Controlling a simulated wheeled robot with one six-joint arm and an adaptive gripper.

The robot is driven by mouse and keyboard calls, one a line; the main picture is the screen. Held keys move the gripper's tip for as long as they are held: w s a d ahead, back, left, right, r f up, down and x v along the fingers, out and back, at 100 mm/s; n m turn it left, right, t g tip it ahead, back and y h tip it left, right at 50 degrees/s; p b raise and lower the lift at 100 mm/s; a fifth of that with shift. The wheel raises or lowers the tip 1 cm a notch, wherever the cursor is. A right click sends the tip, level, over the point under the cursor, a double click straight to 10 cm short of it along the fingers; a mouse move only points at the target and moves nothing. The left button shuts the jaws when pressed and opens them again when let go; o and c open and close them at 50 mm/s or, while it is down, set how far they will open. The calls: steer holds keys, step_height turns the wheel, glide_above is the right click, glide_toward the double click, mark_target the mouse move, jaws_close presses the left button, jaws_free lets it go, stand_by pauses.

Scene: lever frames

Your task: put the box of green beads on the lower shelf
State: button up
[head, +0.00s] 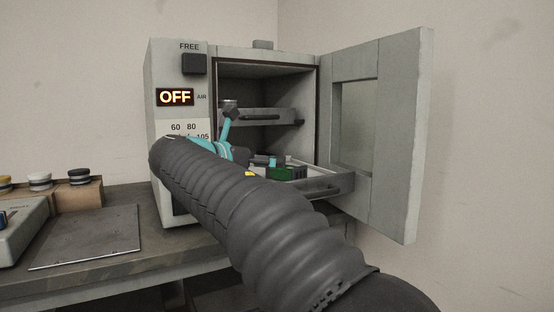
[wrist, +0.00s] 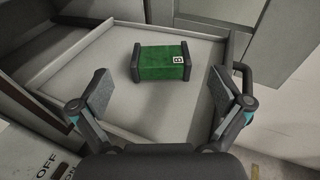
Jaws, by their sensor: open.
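The box of green beads (wrist: 161,60) is a small green box with dark ends and a white tag. It rests on the pulled-out lower shelf (wrist: 115,115), toward the back of the bare part seen in the wrist view. In the head view the green box (head: 284,173) shows on the lower shelf (head: 328,184) behind my arm. My gripper (wrist: 153,90) is open, with its fingers apart on either side and nearer the camera than the box. Nothing is between the pads. In the head view my arm hides most of the gripper.
The oven door (head: 395,130) stands open at the right. The upper shelf (head: 265,116) sits above the lower one inside the oven (head: 177,135). A flat metal plate (head: 88,235) and several small jars (head: 78,176) are on the bench to the left.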

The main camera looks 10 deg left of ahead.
steer(key=shift+v, duration=1.55)
